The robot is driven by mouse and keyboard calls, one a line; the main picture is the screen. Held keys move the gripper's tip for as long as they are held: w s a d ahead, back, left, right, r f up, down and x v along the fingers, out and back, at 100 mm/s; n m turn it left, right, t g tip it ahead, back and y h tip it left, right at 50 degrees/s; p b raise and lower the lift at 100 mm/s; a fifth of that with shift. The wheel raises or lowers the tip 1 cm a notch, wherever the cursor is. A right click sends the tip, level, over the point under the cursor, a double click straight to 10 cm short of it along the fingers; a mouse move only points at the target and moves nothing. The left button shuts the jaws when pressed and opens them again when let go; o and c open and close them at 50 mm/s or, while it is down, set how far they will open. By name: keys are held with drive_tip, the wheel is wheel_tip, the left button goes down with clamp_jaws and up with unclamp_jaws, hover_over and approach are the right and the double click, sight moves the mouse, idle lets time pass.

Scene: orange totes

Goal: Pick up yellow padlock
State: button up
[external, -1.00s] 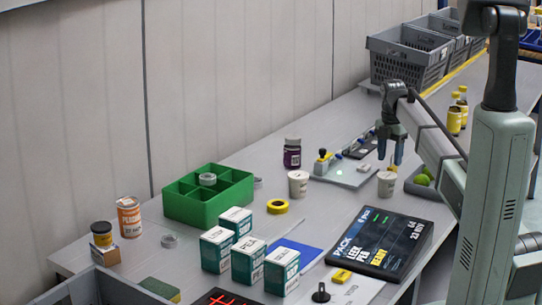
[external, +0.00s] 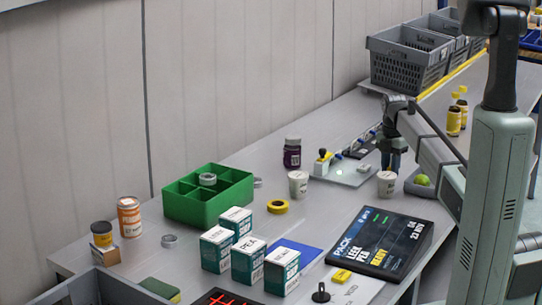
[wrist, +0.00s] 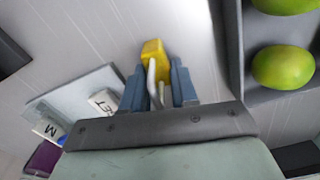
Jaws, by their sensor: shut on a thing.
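The yellow padlock (wrist: 153,50) shows in the wrist view with its yellow body just beyond my fingertips. Its silver shackle reaches back between the two blue fingers. My gripper (wrist: 158,84) is shut on the padlock, at the shackle. In the external view my gripper (external: 394,162) is low over the table, behind a white cup (external: 387,183). The padlock cannot be made out in that view. I cannot tell whether it still touches the table.
A grey tray with green fruit (wrist: 283,66) lies close to the right in the wrist view. A light board with small blocks (wrist: 82,101) lies to the left. A dark jar (external: 292,153), another cup (external: 298,184) and a green divided bin (external: 207,210) stand farther left.

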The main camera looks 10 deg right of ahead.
clamp_jaws()
drive_tip(key=shift+r, duration=0.1)
